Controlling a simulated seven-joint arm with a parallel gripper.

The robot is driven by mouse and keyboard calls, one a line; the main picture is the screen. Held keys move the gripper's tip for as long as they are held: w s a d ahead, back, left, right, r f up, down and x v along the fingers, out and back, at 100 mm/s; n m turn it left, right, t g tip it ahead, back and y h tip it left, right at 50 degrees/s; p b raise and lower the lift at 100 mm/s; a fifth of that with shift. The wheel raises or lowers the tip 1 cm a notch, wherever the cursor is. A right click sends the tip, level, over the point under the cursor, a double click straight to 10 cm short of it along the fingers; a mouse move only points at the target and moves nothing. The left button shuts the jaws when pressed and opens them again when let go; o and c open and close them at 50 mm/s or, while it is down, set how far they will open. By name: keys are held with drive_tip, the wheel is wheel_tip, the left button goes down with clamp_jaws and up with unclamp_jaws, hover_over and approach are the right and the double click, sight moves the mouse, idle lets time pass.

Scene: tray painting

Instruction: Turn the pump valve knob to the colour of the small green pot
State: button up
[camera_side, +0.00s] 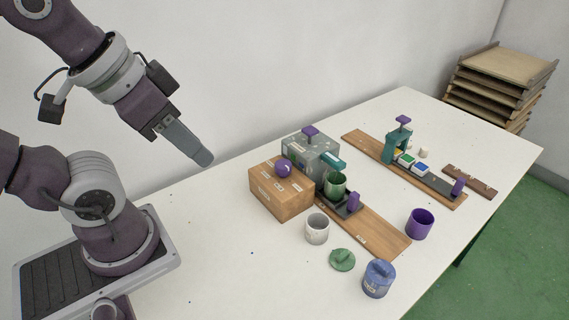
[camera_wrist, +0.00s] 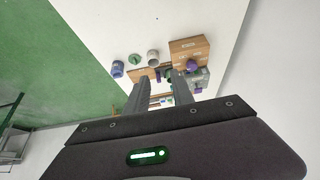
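My gripper (camera_side: 206,160) is in the air over the left part of the table, left of the wooden box (camera_side: 272,199) and touching nothing. In the wrist view its two fingers (camera_wrist: 160,88) are apart with nothing between them. A purple ball knob (camera_side: 284,168) shows at the wooden box's top. Which knob is the valve, and its colour setting, I cannot tell.
A teal press (camera_side: 396,147) with colour trays (camera_side: 406,160) is behind right. The table's left part (camera_side: 215,230) is clear.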

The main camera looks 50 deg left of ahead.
drive_tip(key=shift+o, duration=0.6)
drive_tip(key=o, duration=0.6)
drive_tip(key=w+n, duration=0.2)
drive_tip(key=w+n+g+h, duration=0.1)
drive_tip(key=shift+w+d+r, duration=0.1)
drive_tip(key=shift+d+r, duration=0.05)
drive_tip(key=shift+r, duration=0.1)
drive_tip(key=n+g+y, duration=0.1)
drive_tip(key=n+g, duration=0.4)
drive_tip(key=n, duration=1.9)
hover_over(283, 164)
wheel_tip(283, 164, down, 15)
drive_tip(key=shift+f, duration=0.2)
wheel_tip(283, 164, down, 7)
drive_tip(key=shift+r, duration=0.15)
drive_tip(key=shift+f, duration=0.3)
